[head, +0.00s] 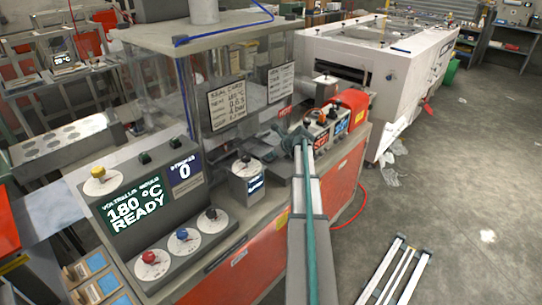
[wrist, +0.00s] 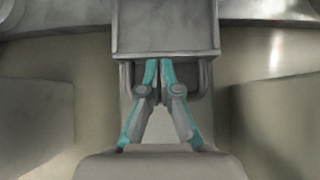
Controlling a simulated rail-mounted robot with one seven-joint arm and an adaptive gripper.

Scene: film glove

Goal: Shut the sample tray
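In the wrist view my gripper (wrist: 158,66) has its two teal-padded fingers drawn nearly together, with only a narrow slit and nothing visible between the tips. The tips are at the lower edge of a grey metal block (wrist: 166,28), with bracket-like bars on both sides of them. The block may be the sample tray, but I cannot tell for sure, nor whether the tips touch it. In the head view my gripper (head: 300,140) is small, beside the machine's control boxes. No tray can be clearly made out there.
The sealing machine (head: 240,272) has a clear hood (head: 215,95), a screen (head: 138,204) reading 180 °C READY and several knobs. A red box (head: 352,105) is close behind my gripper. A white machine (head: 395,70) stands behind.

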